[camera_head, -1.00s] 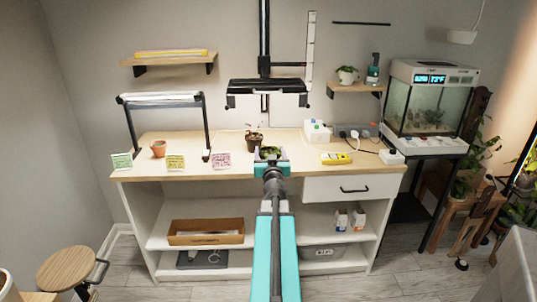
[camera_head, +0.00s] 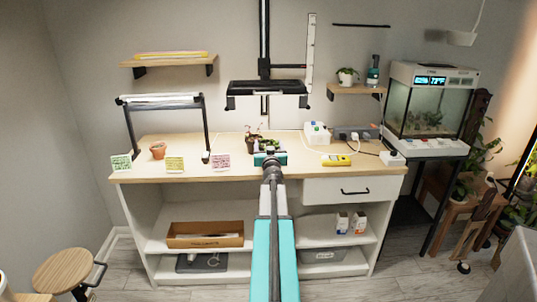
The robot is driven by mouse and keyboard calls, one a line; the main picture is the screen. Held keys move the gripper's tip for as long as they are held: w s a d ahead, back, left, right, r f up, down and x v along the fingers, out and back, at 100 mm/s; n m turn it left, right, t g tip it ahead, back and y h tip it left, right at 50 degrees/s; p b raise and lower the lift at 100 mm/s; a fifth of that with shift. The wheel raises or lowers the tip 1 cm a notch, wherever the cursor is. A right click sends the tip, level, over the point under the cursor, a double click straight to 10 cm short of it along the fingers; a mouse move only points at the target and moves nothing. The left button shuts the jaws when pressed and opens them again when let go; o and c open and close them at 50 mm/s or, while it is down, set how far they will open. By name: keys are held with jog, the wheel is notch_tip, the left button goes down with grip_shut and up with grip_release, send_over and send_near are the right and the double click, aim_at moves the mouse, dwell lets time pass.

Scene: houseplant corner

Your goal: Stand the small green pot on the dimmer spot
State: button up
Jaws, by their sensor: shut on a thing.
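I cannot tell whether the held pot touches the bench. A low lamp frame (camera_head: 160,99) stands at the left of the bench, and a black lamp panel (camera_head: 266,88) hangs above the middle. Which spot is dimmer is unclear.
A terracotta pot (camera_head: 158,151) stands under the left lamp, near green, yellow and pink cards (camera_head: 220,161). Right of the gripper are a white box (camera_head: 317,133), a yellow meter (camera_head: 336,160) and cables.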

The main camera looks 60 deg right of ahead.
dwell(0.3)
notch_tip(320, 180, down, 4)
jog(key=b, duration=0.4)
jog(key=shift+r, duration=0.25)
jog(key=shift+f, duration=0.15)
jog(key=o, duration=1.2)
jog(key=shift+r, duration=0.25)
jog(key=shift+p+v, duration=0.55)
jog(key=shift+v, duration=5.45)
